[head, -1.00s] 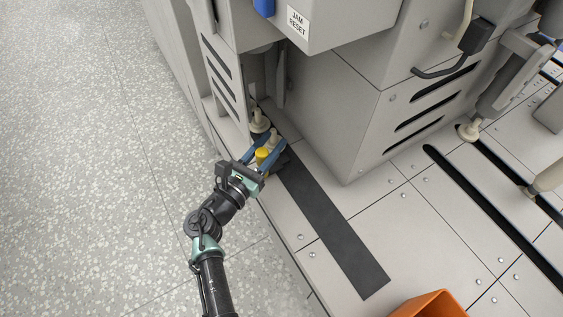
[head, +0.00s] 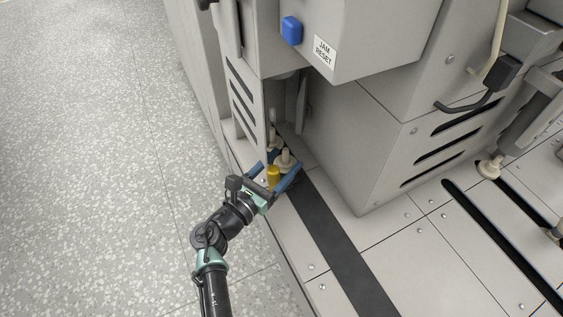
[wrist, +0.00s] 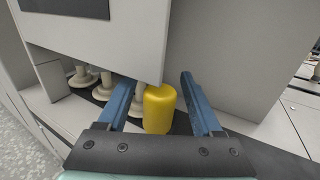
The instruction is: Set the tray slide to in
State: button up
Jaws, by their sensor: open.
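The tray slide shows as a dark tray carrying pale bobbins (head: 285,158), with a yellow knob (head: 273,178) at its near end. It sits at the mouth of the cabinet opening, partly inside. My gripper (head: 278,167) is open, with its blue fingers on either side of the knob. In the wrist view the yellow knob (wrist: 159,110) stands upright between the fingers, nearer the left one; I cannot tell whether it touches. Several bobbins (wrist: 103,84) stand behind the left finger under the cabinet edge. The tray's far end is hidden inside the cabinet.
A dark track strip (head: 335,240) runs from the opening toward the front and is bare. Grey cabinet walls (head: 365,150) rise close to the right of my gripper. A blue button (head: 291,30) and a JAM RESET label (head: 325,53) are above. Open floor (head: 110,170) lies left.

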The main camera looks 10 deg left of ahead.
jog(key=p+v, duration=0.6)
jog(key=v, duration=0.7)
